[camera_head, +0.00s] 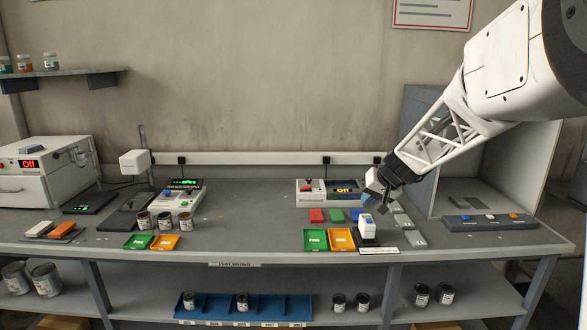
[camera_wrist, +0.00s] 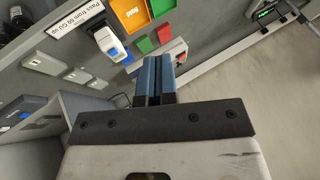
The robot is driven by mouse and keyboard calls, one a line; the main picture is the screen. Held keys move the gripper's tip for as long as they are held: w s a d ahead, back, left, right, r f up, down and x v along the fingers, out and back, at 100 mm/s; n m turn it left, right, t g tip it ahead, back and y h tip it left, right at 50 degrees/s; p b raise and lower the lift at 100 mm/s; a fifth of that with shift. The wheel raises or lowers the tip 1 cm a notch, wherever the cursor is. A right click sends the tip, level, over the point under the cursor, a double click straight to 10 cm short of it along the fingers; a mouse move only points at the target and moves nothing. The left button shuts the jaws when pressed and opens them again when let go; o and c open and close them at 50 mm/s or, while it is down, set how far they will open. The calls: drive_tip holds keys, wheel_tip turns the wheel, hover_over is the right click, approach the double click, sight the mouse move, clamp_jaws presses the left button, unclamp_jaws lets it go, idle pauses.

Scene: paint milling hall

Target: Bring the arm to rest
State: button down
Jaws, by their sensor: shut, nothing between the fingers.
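My arm (camera_head: 450,125) reaches in from the upper right of the head view and slants down to the left over the workbench (camera_head: 270,232). My gripper (camera_head: 377,198) hangs above the bench's right part, just behind a small white block-shaped device (camera_head: 367,228). In the wrist view, my gripper's fingers (camera_wrist: 155,78) lie side by side, shut, with nothing held. Whether the fingertips touch anything below cannot be told.
Green (camera_head: 314,240) and orange (camera_head: 342,240) trays lie at the front. A grey booth wall (camera_head: 494,165) and a button panel (camera_head: 490,222) stand to the right. Several cans (camera_head: 165,221) stand left.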

drive_tip(key=s+a+f+g+h, duration=0.1)
drive_tip(key=s+h, duration=0.1)
drive_tip(key=s, duration=2.1)
drive_tip(key=s+a+g+h, duration=0.1)
drive_tip(key=s+a+h, duration=0.1)
drive_tip(key=s, duration=2.1)
drive_tip(key=shift+f+n+g+h, duration=0.3)
drive_tip(key=shift+f+g+h, duration=0.1)
drive_tip(key=shift+h, duration=0.1)
